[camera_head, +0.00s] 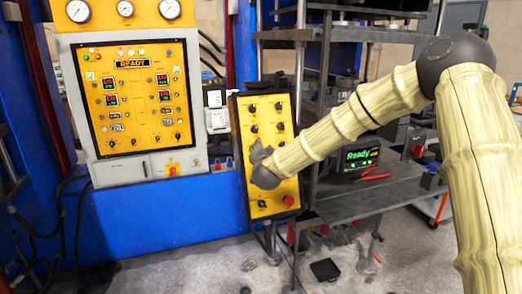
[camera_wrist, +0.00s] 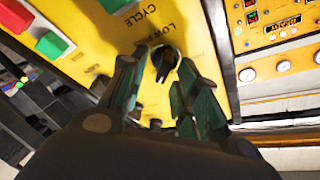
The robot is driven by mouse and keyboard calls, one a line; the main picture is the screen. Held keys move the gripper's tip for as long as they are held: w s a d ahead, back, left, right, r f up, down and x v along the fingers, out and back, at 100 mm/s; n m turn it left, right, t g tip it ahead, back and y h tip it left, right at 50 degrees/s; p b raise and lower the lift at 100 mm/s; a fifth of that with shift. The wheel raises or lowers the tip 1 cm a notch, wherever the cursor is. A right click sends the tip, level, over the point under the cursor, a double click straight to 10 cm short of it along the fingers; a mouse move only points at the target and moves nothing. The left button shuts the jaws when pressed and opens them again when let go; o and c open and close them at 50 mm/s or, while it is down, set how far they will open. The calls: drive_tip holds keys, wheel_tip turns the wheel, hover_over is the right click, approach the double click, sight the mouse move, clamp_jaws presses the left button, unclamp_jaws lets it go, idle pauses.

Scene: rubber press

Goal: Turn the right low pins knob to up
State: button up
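A black rotary knob (camera_wrist: 165,60) sits on the yellow panel in the wrist view, beside a label starting "LOW P" that is partly covered. The knob's setting and whether it is the right one of a pair are hard to tell. My gripper (camera_wrist: 158,82) is open, its two green-padded fingers apart with the knob showing between and just beyond their tips. In the head view my gripper (camera_head: 258,155) is at the middle of the narrow yellow control panel (camera_head: 265,184) and hides part of its knobs.
Red (camera_wrist: 14,16) and green (camera_wrist: 52,44) buttons stick out near the knob. A red button (camera_head: 288,200) is low on the narrow panel. A larger control panel (camera_head: 135,100) with displays stands left. A metal shelf (camera_head: 365,203) with a "Ready" display (camera_head: 362,156) is right.

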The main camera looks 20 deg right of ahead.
drive_tip(key=v, duration=1.1)
drive_tip(key=shift+s, duration=0.35)
drive_tip(key=shift+f, duration=0.1)
drive_tip(key=s+a+f+n+g+y, duration=0.15)
drive_tip(key=s+f, duration=0.45)
drive_tip(key=f, duration=0.6)
drive_tip(key=s+a+f+n+g+y, duration=0.1)
drive_tip(key=s+a+f+n+g, duration=0.15)
drive_tip(key=s+f, duration=0.65)
drive_tip(key=s+a+f+n+g+y, duration=0.1)
drive_tip(key=s+f+n+g, duration=0.15)
drive_tip(key=f, duration=1.25)
drive_tip(key=s+f+n+g, duration=0.1)
drive_tip(key=s+f+g, duration=0.2)
drive_tip(key=s, duration=0.8)
drive_tip(key=s+d+f+n+g, duration=0.1)
drive_tip(key=s+f+g, duration=0.2)
drive_tip(key=s+f, duration=0.5)
drive_tip(key=s+d+f+n+g, duration=0.1)
drive_tip(key=s+f+g, duration=0.3)
drive_tip(key=s, duration=1.1)
wheel_tip(320, 180, down, 2)
drive_tip(key=shift+s+d+f+n, duration=0.1)
drive_tip(key=shift+s+d+n, duration=0.2)
drive_tip(key=shift+n, duration=0.25)
